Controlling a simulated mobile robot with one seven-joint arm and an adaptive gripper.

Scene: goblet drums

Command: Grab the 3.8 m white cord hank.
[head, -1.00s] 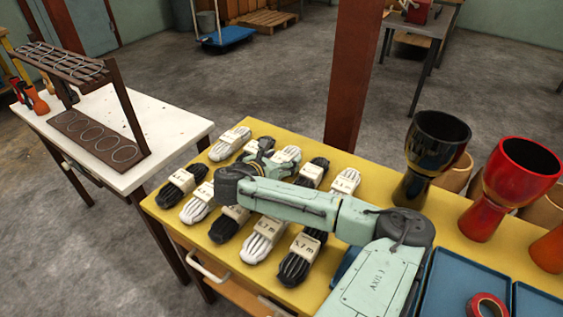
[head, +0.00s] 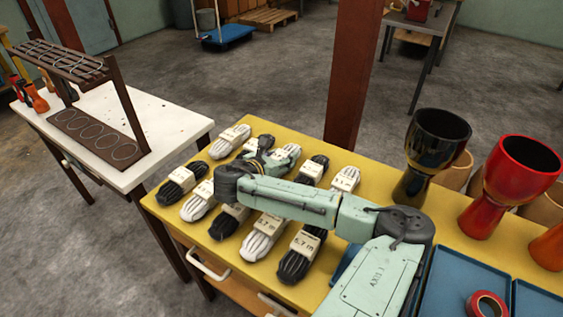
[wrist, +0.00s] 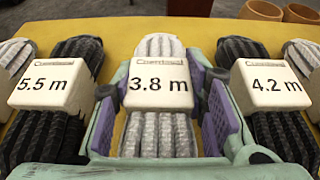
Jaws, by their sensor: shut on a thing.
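The 3.8 m white cord hank (wrist: 159,88) is in the middle of the wrist view, a white ribbed bundle with a cream label block reading "3.8 m". My gripper (wrist: 160,108) has its purple-padded fingers on both sides of the label block and is shut on the hank. In the head view the white hank (head: 288,152) shows in the back row, partly hidden by my gripper (head: 268,160). It is at about table level; I cannot tell if it touches the top.
Black hanks labelled 5.5 m (wrist: 50,85) and 4.2 m (wrist: 270,85) stand close on either side. Several more hanks fill the yellow table (head: 160,212). Goblet drums (head: 432,150) and blue trays (head: 450,285) are at the right. A white table (head: 180,130) with a rack is at the left.

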